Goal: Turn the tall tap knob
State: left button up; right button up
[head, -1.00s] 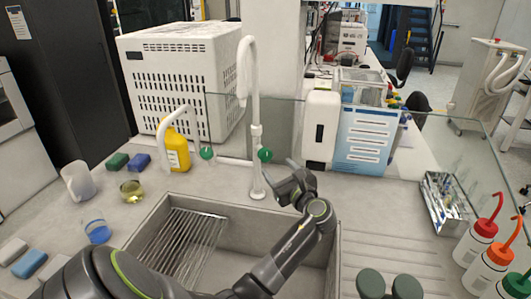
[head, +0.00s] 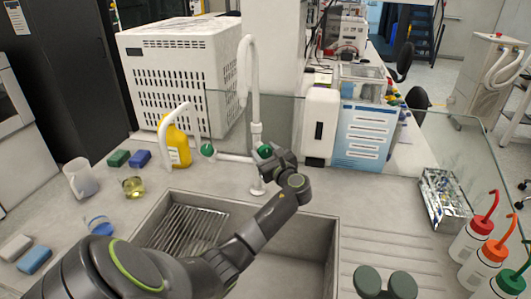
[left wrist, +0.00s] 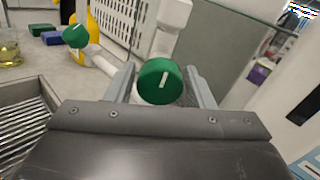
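The tall white tap (head: 252,95) stands at the back edge of the sink. Its round green knob (head: 264,151) faces me, partly hidden by my left gripper (head: 268,158) in the head view. In the left wrist view the green knob (left wrist: 160,81), with a white line on its face, sits between the two fingers of my left gripper (left wrist: 160,88). The fingers are apart on either side of the knob, with gaps showing. My right gripper is not in view.
The sink (head: 335,235) with a wire rack (head: 188,230) lies in front. A glass screen (head: 440,140) and a white and blue box (head: 367,140) stand behind. Wash bottles (head: 487,262) are at right.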

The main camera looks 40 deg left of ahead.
pick_arm(q)
jog(key=c, duration=0.6)
jog(key=shift+c, duration=0.2)
jog(key=shift+n, duration=0.4)
jog(key=n+b, duration=0.1)
jog(key=n, duration=0.1)
jog(key=shift+f+n, duration=0.1)
jog(key=shift+n, duration=0.2)
jog(key=shift+n+b, duration=0.7)
jog(key=shift+n, duration=0.9)
jog(key=o, duration=1)
